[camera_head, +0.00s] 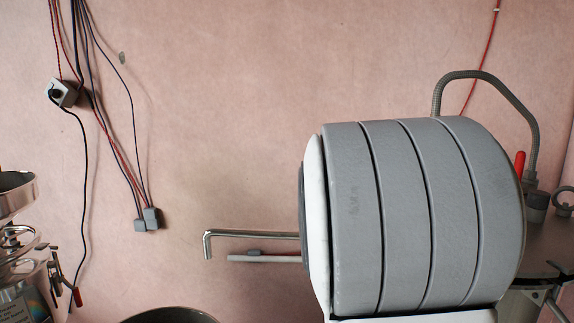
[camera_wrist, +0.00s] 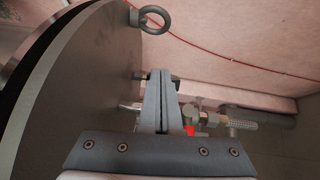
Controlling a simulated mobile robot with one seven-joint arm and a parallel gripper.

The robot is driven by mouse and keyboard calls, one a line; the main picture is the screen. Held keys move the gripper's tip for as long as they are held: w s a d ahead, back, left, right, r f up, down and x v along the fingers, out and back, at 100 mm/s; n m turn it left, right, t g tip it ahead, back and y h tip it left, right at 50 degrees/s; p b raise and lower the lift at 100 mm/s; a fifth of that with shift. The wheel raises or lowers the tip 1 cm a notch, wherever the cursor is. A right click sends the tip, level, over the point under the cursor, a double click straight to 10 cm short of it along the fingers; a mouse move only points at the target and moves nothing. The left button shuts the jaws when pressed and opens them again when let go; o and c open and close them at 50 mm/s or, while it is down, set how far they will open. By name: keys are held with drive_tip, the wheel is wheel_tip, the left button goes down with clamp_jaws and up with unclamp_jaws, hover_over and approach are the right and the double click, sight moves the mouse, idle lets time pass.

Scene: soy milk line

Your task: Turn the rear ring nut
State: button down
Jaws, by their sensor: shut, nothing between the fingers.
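In the wrist view a dark metal ring nut (camera_wrist: 155,19) stands out from the rim of a large round dark plate (camera_wrist: 75,85), at top centre. My gripper (camera_wrist: 160,76) points up the picture with its two fingers together and nothing between them. Its tips are below the ring nut in the picture and apart from it. A ring nut (camera_head: 564,199) also shows at the right edge of the head view, on a dark metal top. I cannot tell whether it is the same one. My gripper is out of sight in the head view.
My own grey arm covers much of the head view's right half. A bent metal pipe (camera_head: 250,234) sticks out left of it. A grey hose (camera_head: 485,75) arches behind. The wrist view shows pipe fittings (camera_wrist: 215,117) with a red part (camera_wrist: 189,130) right of the fingers.

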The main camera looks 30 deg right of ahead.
drive_tip(key=x, duration=0.6)
drive_tip(key=shift+d, duration=0.2)
drive_tip(key=shift+w+d+p, duration=0.3)
drive_tip(key=shift+w+p, duration=0.3)
drive_tip(key=shift+w, duration=0.4)
drive_tip(key=shift+w+d+f+p, duration=0.1)
drive_tip(key=shift+w+d+p, duration=0.1)
drive_tip(key=shift+w, duration=0.25)
drive_tip(key=shift+w+d+f+p, duration=0.1)
drive_tip(key=shift+w+d+p, duration=0.05)
drive_tip(key=shift+w, duration=0.35)
drive_tip(key=shift+d+f+t+b, duration=0.15)
drive_tip(key=shift+t+b, duration=0.15)
drive_tip(key=shift+b, duration=0.55)
drive_tip(key=shift+w+n+t+y+b, duration=0.1)
drive_tip(key=shift+n+t+y+b, duration=0.3)
drive_tip(key=shift+b, duration=0.4)
